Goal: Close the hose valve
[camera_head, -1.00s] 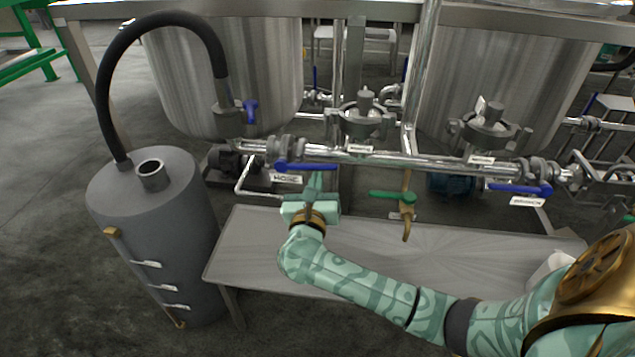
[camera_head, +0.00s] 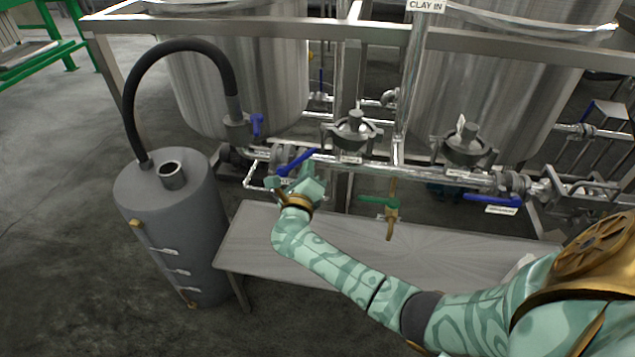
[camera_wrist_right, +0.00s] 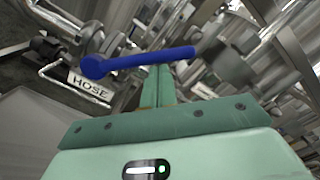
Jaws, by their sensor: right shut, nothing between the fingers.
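The hose valve has a blue lever (camera_head: 299,162) on the steel pipe, behind my right gripper. In the head view the lever slants, its free end up and to the right. In the right wrist view the blue lever (camera_wrist_right: 145,60) crosses just beyond my fingertips, with its pivot at the left. A white HOSE label (camera_wrist_right: 90,86) hangs beside it. My right gripper (camera_head: 306,172) is shut and empty, its fingers (camera_wrist_right: 159,78) against or very close to the lever's near side; contact cannot be told for sure. My left gripper is not in view.
A grey steel table (camera_head: 350,245) lies below the pipes. A green-handled tap (camera_head: 379,201) hangs right of my gripper. Another blue lever (camera_head: 492,200) is farther right. A black hose (camera_head: 130,100) arches from a grey cylinder (camera_head: 165,230) at the left.

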